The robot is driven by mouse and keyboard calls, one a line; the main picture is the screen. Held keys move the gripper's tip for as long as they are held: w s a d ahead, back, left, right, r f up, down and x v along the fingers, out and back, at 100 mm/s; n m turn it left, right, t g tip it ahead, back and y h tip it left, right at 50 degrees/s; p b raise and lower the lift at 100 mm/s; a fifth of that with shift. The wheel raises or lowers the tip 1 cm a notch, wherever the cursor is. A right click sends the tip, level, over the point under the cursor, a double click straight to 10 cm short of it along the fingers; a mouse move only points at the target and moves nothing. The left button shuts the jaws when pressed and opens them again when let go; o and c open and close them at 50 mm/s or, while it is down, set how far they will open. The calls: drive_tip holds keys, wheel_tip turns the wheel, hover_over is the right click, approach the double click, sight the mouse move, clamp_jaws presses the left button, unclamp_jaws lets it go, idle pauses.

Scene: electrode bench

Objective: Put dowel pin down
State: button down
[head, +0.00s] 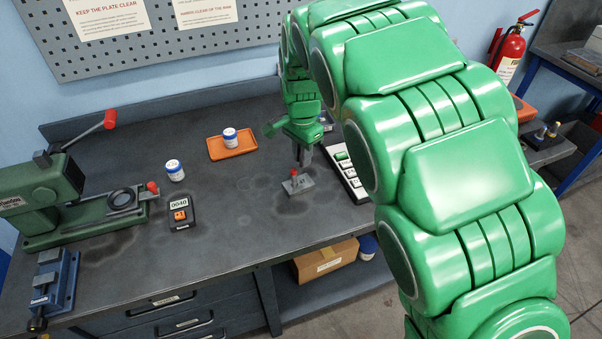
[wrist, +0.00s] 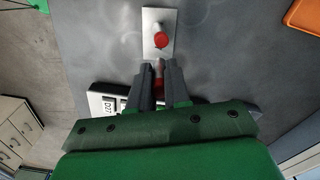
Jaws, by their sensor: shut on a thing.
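My gripper (wrist: 159,72) is shut on the dowel pin (wrist: 159,78). Only a short stretch of the pin, pale at the tip and red further back, shows between the dark fingers in the wrist view. A small grey metal plate (wrist: 150,52) lies on the bench just beyond the fingertips. It bears a red-topped piece (wrist: 161,40) and a small grey post. In the head view my gripper (head: 304,157) points down just behind the plate (head: 302,187). I cannot tell whether the pin touches anything.
A white-keyed box (head: 349,178) stands close to the right of my gripper. An orange tray (head: 245,154) with a jar (head: 230,137) lies back left. A second jar (head: 174,171), a meter reading 0040 (head: 181,212) and a green press (head: 60,205) stand further left. The bench between is clear.

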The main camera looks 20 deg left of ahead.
drive_tip(key=shift+f, duration=2.8)
drive_tip(key=shift+f, duration=0.1)
drive_tip(key=c, duration=1.1)
unclamp_jaws()
wheel_tip(320, 180, up, 12)
drive_tip(key=shift+f, duration=0.1)
drive_tip(key=shift+r, duration=0.25)
